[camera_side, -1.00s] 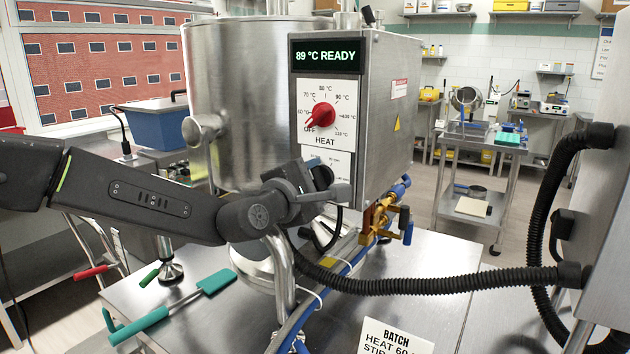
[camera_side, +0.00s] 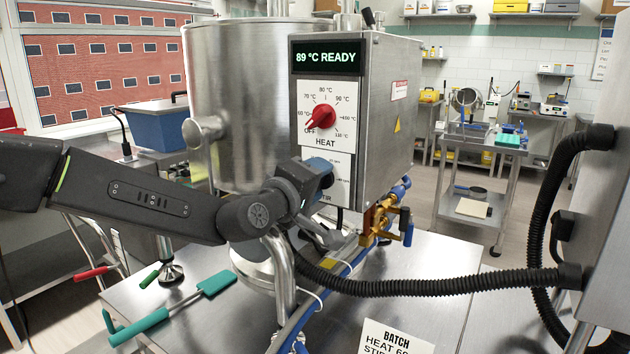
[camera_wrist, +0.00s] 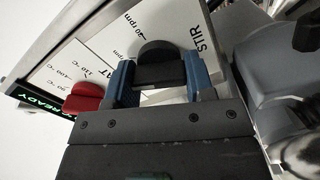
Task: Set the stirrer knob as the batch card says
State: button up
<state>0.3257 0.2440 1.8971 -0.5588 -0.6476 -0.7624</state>
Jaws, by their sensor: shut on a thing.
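The black stirrer knob (camera_wrist: 158,52) shows in the wrist view between the blue fingertips of my gripper (camera_wrist: 162,80), which is shut on it. The white STIR dial plate (camera_wrist: 205,42) around it carries rpm marks; the knob's pointer cannot be made out. In the side view my gripper (camera_side: 318,170) is at the STIR plate (camera_side: 340,190), below the HEAT dial, and hides the stirrer knob. The batch card (camera_side: 395,338) stands at the bottom edge; "BATCH", "HEAT 60" and part of a STIR line show, and the stir value is cut off.
The red HEAT knob (camera_side: 320,117) is just above my gripper. The display (camera_side: 327,57) reads 89 °C READY. Below right are a brass valve (camera_side: 380,222) and a black corrugated hose (camera_side: 440,287). A teal spatula (camera_side: 170,306) lies on the steel table (camera_side: 225,325).

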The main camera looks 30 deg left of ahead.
jog(key=shift+m, duration=0.8)
jog(key=o, duration=0.9)
jog(key=s, duration=1.4)
jog(key=shift+m, duration=0.3)
